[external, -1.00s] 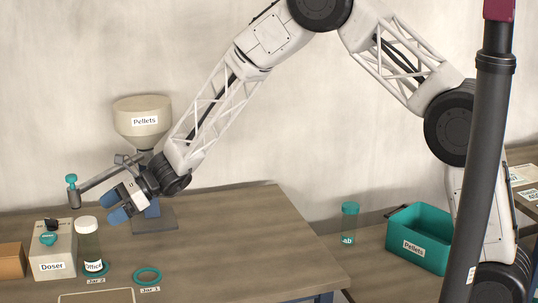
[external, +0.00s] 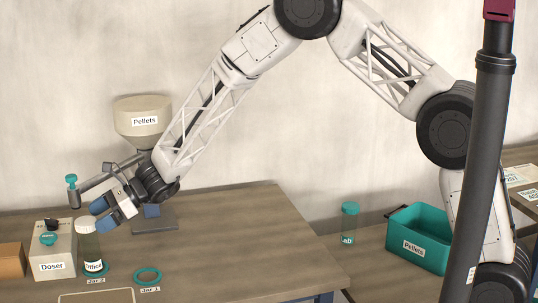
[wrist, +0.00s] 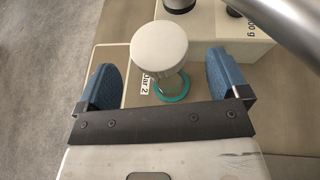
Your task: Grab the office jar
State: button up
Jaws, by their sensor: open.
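The office jar (external: 89,252) is a clear jar with a white lid and a label reading "Office". It stands upright on the teal ring marked Jar 2 (external: 106,271) on the left part of the table. In the wrist view its round white lid (wrist: 159,45) lies between and ahead of my fingers. My gripper (external: 105,217) is open, its blue fingertips above and just right of the jar's lid. In the wrist view my gripper (wrist: 163,83) has a finger on each side of the jar, and I see no contact.
The Doser box (external: 53,252) stands close left of the jar. An empty teal ring marked Jar 1 (external: 148,275) is to the right. The pellet hopper (external: 142,118) with its pipe stands behind. A Lab jar (external: 349,224) and teal Pellets bin (external: 418,240) are farther right.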

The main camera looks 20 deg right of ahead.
aim_at(82, 222)
jog(key=shift+x, duration=2.05)
jog(key=c, duration=1.4)
jog(key=shift+o, duration=0.2)
jog(key=shift+r, duration=0.15)
jog(key=shift+d+r, duration=0.1)
jog(key=shift+r, duration=0.6)
jog(key=s+d, duration=1.3)
jog(key=d, duration=0.5)
jog(key=s+d, duration=1.4)
jog(key=d, duration=0.3)
jog(key=shift+d, duration=0.4)
